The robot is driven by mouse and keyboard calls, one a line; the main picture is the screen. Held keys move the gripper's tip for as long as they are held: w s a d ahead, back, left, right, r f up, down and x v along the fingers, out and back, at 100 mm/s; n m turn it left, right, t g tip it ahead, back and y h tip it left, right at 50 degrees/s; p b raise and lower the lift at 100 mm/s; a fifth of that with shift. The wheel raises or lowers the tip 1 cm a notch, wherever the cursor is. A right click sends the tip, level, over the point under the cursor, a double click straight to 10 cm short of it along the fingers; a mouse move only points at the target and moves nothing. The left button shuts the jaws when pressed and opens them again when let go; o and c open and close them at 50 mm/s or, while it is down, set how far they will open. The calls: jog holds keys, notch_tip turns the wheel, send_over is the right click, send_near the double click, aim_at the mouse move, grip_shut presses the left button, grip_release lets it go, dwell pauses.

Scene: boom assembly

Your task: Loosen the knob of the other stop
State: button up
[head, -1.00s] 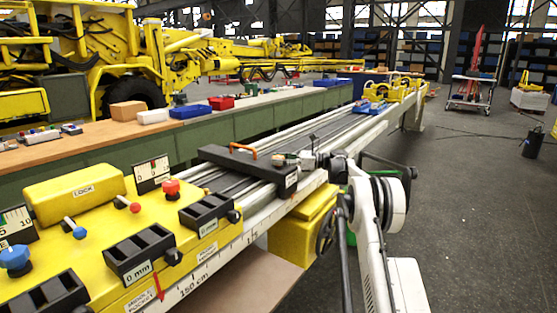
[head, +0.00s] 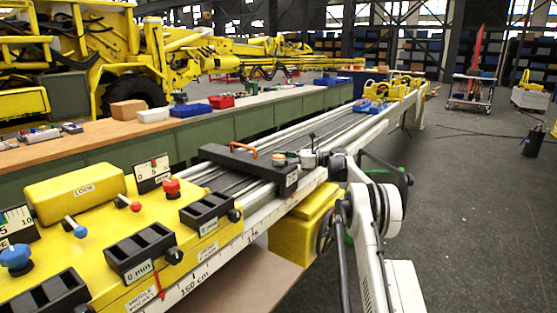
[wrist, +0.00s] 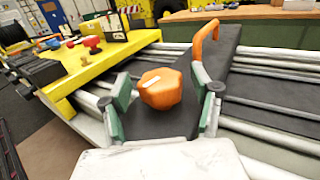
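A black stop bar (head: 240,166) with an orange handle (head: 245,148) lies across the grey rails. In the wrist view the stop (wrist: 160,122) carries a faceted orange knob (wrist: 161,88) with a pale mark on top. My gripper (wrist: 163,98) has its green-padded fingers apart, one on each side of the knob. Gaps show between both fingers and the knob, so it is not gripped. In the head view my gripper (head: 293,160) is at the near end of the stop; its fingers are small and hard to make out there.
A yellow block (head: 110,235) with red and blue knobs and black boxes stands at the near left of the rails. A long bench (head: 240,110) with bins runs behind. Blue and yellow parts (head: 370,107) sit farther along the rails.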

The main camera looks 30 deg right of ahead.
jog(key=v, duration=1.2)
jog(key=shift+r, duration=0.15)
dwell(0.3)
